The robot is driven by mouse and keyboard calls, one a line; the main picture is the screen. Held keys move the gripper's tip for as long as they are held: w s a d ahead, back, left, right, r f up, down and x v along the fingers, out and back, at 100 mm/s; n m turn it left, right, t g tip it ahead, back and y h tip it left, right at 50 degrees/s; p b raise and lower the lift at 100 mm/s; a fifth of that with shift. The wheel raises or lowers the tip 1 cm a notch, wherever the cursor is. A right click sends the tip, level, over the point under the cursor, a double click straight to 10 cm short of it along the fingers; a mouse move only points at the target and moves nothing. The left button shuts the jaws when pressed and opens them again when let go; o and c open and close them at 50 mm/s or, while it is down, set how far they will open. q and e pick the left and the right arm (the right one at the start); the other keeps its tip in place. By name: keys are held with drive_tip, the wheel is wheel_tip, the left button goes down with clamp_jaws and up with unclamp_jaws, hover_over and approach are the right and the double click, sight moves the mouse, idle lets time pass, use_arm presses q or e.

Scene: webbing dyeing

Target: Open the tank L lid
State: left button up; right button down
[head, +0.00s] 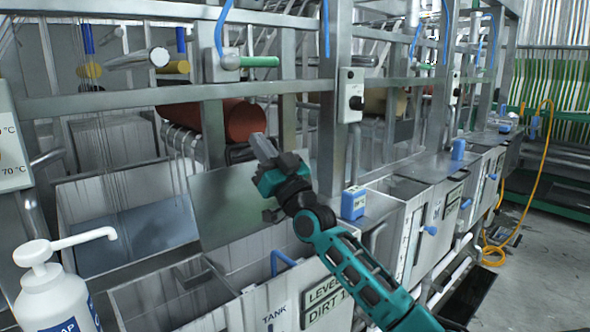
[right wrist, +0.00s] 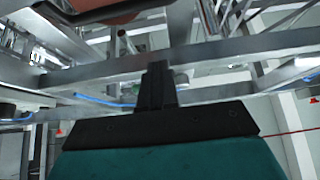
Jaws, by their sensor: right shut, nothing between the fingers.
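My right gripper (head: 262,150) is shut and empty, raised over the row of steel tanks at the middle of the head view. Its dark closed fingers (right wrist: 157,85) also show in the right wrist view, with nothing between them. Just behind and left of it, a flat grey-green metal panel (head: 222,205) stands tilted up at the back of a tank; it looks like a raised lid. The tank front (head: 285,308) below carries a partly cut-off "TANK" label, so I cannot read its letter. A blue handle (head: 283,261) shows near its top edge. My left gripper is not in view.
A white pump bottle (head: 52,300) stands at the lower left. A blue box with a display (head: 353,203) sits on the tanks near my right forearm. Steel uprights and rails (head: 331,110) and a red-brown roller (head: 235,120) are close behind the gripper. Open floor (head: 545,245) lies at right.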

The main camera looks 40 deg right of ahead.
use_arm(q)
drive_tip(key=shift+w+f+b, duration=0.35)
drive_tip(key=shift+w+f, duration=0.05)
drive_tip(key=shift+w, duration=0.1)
use_arm(e)
drive_tip(key=s+r+v, duration=0.1)
drive_tip(key=v, duration=0.7)
drive_tip(key=shift+s, duration=0.2)
drive_tip(key=shift+f, duration=0.1)
